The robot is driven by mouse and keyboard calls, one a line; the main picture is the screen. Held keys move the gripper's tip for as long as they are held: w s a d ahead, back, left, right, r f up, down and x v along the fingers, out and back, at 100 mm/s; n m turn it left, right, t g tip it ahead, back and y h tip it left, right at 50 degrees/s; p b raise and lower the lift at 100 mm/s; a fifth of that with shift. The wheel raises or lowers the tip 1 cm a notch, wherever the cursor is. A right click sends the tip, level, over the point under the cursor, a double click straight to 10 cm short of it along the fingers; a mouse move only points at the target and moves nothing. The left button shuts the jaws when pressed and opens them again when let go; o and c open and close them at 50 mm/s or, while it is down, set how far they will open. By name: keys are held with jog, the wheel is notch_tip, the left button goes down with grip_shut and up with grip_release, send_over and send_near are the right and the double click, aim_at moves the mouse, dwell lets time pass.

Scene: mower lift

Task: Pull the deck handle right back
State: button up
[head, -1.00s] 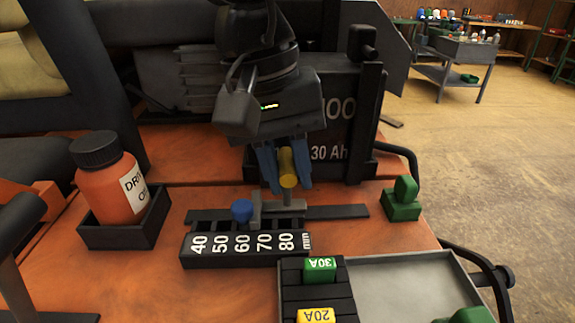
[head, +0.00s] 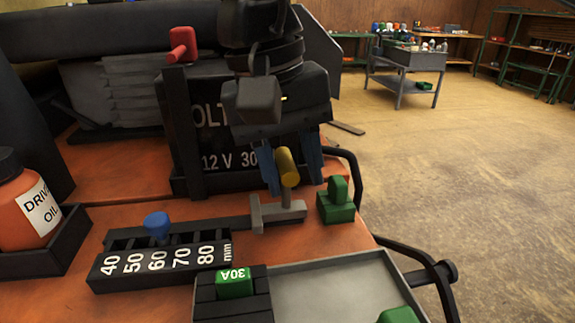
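The deck handle, with a yellow grip (head: 287,166) on a grey stem and slider, stands upright at the right, past the 80 end of the scale block (head: 160,262). The black block is marked 40 to 80 mm. A blue knob (head: 157,224) sits at the 60 slot. My gripper (head: 291,172) is above and around the yellow grip, its blue fingers spread on either side. A gap shows at the right finger, so it looks open.
A green knob on a block (head: 337,203) stands just right of the handle. The black battery (head: 215,160) is close behind my gripper. An orange oil bottle (head: 28,212) stands at left.

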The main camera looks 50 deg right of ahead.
aim_at(279, 210)
jog(key=shift+o, duration=0.3)
jog(key=shift+w+a+r, duration=0.15)
jog(key=shift+r, duration=0.35)
jog(key=v, duration=0.6)
jog(key=shift+r, duration=0.35)
